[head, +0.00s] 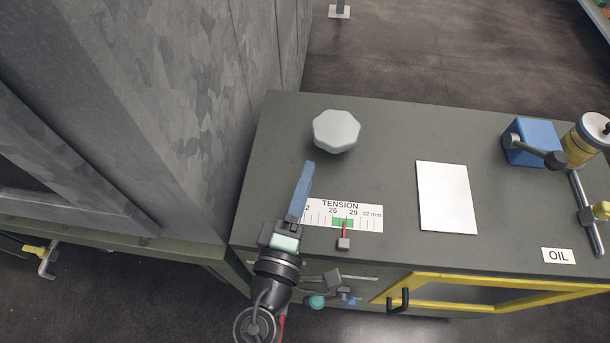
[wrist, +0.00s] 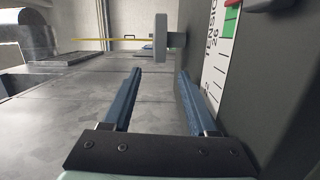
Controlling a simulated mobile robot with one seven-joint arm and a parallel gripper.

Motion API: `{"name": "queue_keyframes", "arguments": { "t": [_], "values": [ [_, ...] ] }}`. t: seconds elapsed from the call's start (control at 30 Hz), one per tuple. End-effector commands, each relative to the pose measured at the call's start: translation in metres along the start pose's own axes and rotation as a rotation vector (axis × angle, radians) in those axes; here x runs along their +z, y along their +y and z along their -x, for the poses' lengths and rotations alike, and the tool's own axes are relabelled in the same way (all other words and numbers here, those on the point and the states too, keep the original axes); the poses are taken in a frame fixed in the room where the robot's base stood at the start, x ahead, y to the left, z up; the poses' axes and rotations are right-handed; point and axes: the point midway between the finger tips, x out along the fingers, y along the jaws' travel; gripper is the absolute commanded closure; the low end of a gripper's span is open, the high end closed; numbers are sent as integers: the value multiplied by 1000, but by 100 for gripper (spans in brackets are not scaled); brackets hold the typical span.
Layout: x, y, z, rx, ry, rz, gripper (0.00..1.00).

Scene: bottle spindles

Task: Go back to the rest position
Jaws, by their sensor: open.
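My gripper (head: 305,192) is above the left part of the dark cabinet top, over the left end of the tension scale. In the wrist view its two blue fingers (wrist: 152,100) are spread apart with nothing between them. A grey knob (head: 336,130) sits on the cabinet top beyond the fingertips; in the wrist view it shows side-on as a disc on a short stem (wrist: 161,38). The white tension scale (head: 368,222) has a green band and a red pointer (head: 345,229) on that band. My gripper hides the scale's left end in the head view.
A white sheet (head: 446,197) lies right of the scale. A blue block (head: 531,142), a yellow-banded jar (head: 583,142) and an OIL label (head: 558,256) are at the right. A yellow frame (head: 470,293) runs along the cabinet front. A grey metal wall (head: 190,90) rises at the left.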

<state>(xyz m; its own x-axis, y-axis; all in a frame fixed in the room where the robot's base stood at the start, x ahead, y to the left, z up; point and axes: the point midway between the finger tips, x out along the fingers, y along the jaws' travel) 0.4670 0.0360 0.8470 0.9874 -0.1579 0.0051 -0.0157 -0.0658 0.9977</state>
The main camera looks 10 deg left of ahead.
Motion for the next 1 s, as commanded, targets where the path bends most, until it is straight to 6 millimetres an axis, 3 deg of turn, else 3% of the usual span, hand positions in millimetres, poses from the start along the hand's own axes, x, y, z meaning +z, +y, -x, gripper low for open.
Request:
{"name": "queue_keyframes", "arguments": {
  "t": [0.3, 0.37, 0.47, 0.6, 0.73, 0.87, 1.0],
  "values": [
    [0, 3, -2, 5, -2, -9, 41],
    [1, 12, -8, 19, -10, -41, 41],
    [3, 46, -27, 66, -33, -162, 41],
    [11, 135, -64, 183, -48, -481, 41],
    [17, 227, -82, 290, 13, -793, 41],
    [20, 320, -80, 381, 151, -1068, 41],
    [18, 410, -56, 450, 358, -1283, 41]
  ]
}}
